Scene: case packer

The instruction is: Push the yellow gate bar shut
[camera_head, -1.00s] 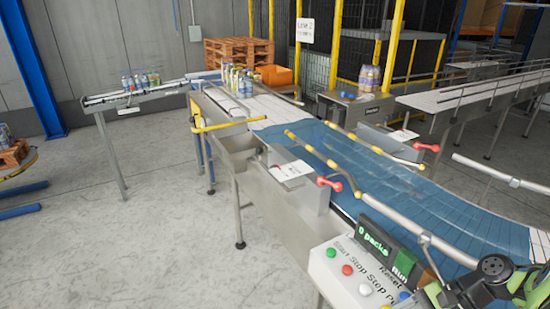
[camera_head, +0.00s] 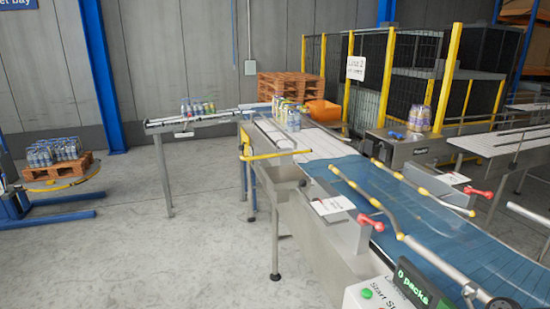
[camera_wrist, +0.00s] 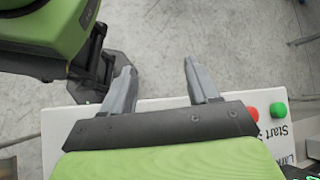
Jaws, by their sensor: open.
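The yellow gate bar (camera_head: 276,154) lies roughly level across the near side of the infeed, at the left end of the blue conveyor in the head view. A yellow post (camera_head: 246,142) stands at its left end. I cannot tell from here whether the bar is latched. My gripper (camera_wrist: 158,80) shows only in the wrist view; its two grey fingers are apart with nothing between them. It is above the white control panel, far from the bar, which is not in the wrist view.
The control panel (camera_head: 362,297) with its buttons and green display (camera_head: 415,284) stands at the bottom right. Yellow-tipped guide rails and red handles line the blue conveyor (camera_head: 400,190). A loaded pallet (camera_head: 57,168) is at left. The floor between is clear.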

